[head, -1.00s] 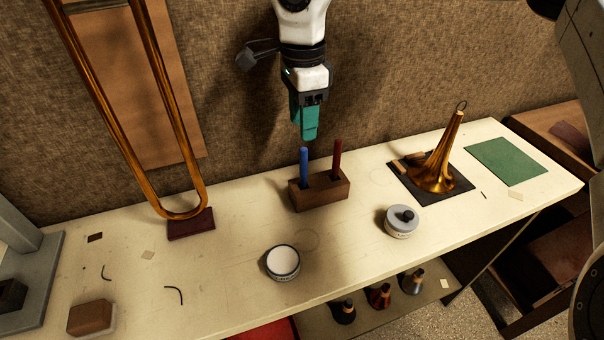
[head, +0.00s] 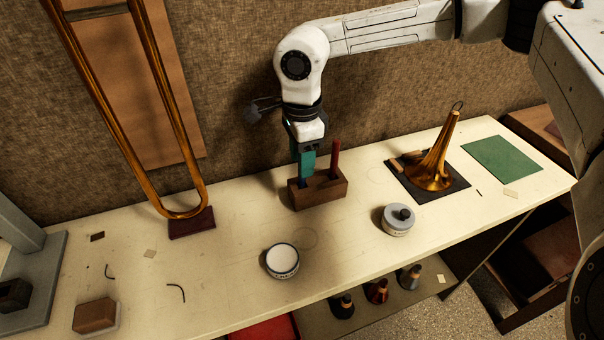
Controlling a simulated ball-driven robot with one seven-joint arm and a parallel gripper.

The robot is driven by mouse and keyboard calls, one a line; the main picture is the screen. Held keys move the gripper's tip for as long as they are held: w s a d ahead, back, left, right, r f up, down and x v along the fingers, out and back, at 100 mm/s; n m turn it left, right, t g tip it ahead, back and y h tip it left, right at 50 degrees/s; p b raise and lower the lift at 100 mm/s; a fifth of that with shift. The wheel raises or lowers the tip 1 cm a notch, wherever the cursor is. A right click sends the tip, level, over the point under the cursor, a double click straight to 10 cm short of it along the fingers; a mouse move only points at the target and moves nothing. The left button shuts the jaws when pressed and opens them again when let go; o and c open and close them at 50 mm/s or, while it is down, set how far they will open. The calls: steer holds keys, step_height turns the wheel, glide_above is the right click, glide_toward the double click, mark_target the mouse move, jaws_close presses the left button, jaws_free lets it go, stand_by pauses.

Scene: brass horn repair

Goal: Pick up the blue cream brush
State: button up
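The blue cream brush stands in the left part of a brown wooden block holder (head: 320,194). Only a small blue bit of the brush (head: 303,183) shows, low beside my gripper's finger. My gripper (head: 306,172) points down over the brush, its teal fingers at the brush's height just above the block. The fingers hide most of the brush, and I cannot tell whether they are closed on it. A dark red brush (head: 335,158) stands upright in the same block, just right of my gripper.
A brass bell (head: 437,160) on a dark mat is to the right. A brass slide (head: 180,150) rises at left. The textured wall is close behind.

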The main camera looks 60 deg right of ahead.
jaws_close()
steer(key=shift+r, duration=0.1)
stand_by(0.3)
